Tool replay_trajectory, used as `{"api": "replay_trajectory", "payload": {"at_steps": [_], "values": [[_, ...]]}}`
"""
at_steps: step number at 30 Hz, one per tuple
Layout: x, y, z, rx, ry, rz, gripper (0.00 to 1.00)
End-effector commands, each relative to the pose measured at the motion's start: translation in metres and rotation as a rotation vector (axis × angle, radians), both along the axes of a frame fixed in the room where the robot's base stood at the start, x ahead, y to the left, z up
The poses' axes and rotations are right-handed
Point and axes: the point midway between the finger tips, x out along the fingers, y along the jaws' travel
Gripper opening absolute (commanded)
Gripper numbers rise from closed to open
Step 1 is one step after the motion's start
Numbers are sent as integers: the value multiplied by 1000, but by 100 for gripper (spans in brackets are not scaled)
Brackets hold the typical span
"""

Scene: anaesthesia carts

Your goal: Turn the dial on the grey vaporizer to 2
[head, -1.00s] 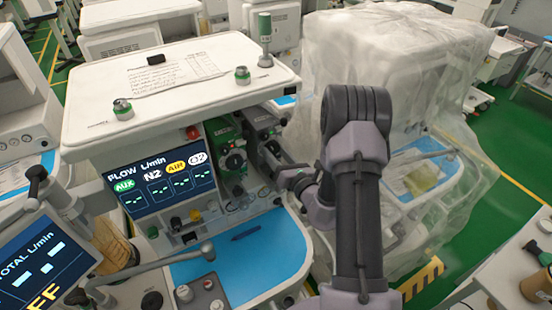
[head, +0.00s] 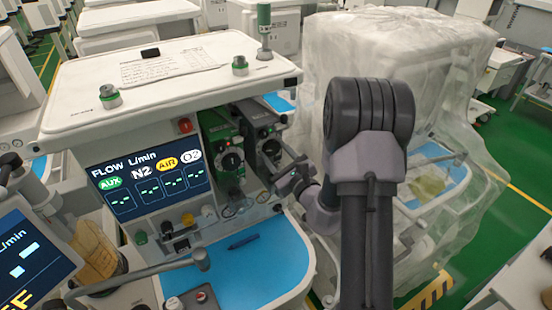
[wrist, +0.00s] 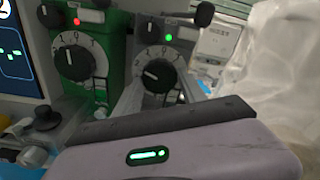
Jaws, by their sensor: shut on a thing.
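The grey vaporizer (head: 259,119) stands on the cart right of the green vaporizer (head: 215,130). A green lamp glows above this dial. My gripper (wrist: 163,90) is shut on the dial, its grey fingers reaching up at its left and right sides. In the head view, my gripper (head: 283,170) is small beside the dial, partly hidden by my wrist.
The green vaporizer has a similar dial (wrist: 76,62) and a red lamp, close to the left. The flow screen (head: 150,181) is further left. A blue work surface (head: 255,265) with a pen lies below. A plastic-draped machine (head: 400,60) stands at right.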

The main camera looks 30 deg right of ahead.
Motion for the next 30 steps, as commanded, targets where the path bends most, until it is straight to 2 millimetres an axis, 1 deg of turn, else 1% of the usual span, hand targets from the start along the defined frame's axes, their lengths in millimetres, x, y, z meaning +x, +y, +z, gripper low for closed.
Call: {"api": "replay_trajectory", "payload": {"at_steps": [1,7,21,22,24,25,30], "values": [[0,0,-2,-14,1,0,8],[0,0,-1,-54,0,-2,8],[0,0,0,-63,0,-2,8],[0,0,0,-63,0,-2,54],[0,0,0,-63,-1,-2,68],[0,0,0,-63,-1,-2,70],[0,0,0,-63,-1,-2,70]]}}
